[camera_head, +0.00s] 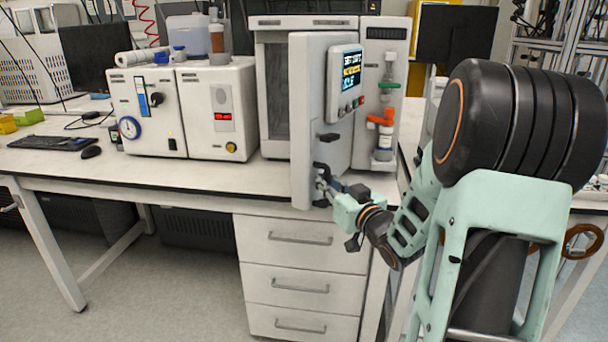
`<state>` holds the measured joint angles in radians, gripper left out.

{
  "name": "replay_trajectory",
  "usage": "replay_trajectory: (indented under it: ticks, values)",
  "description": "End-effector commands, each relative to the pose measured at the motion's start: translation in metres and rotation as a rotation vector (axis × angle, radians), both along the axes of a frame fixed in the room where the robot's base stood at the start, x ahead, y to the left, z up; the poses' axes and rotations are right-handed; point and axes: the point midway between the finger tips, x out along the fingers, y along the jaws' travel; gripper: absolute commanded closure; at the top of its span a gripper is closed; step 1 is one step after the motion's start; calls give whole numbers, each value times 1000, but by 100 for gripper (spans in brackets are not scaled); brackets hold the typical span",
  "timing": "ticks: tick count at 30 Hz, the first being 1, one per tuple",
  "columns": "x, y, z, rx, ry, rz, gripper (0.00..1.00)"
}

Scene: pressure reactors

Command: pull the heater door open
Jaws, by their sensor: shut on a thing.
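The heater door (306,120) is a tall pale grey panel on the front of a white cabinet-like heater (276,88). It stands swung partly outward toward me, and the dark chamber shows to its left. A small control screen with buttons (346,78) is on the panel's face. My gripper (322,184) is at the lower part of the door, at a dark handle (320,168) near the door's front edge. Its fingers are shut on the handle. The fingertips are small in view and partly hidden by the gripper body.
White instruments with a gauge (130,127) and a red display (223,117) stand left of the heater. A bottle with orange and green valves (384,140) is at its right. Drawers (298,260) lie under the bench. Bench room (200,176) is clear left of the door.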

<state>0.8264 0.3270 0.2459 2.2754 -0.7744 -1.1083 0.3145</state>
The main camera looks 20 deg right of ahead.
Motion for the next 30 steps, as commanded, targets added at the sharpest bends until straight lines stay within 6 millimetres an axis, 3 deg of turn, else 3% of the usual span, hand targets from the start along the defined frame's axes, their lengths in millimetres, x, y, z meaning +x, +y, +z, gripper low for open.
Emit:
replay_trajectory:
  ticks: [15,30]
  values:
    - [-39,-51,-1,10,4,213,100]
    - [-49,-68,-3,9,5,287,100]
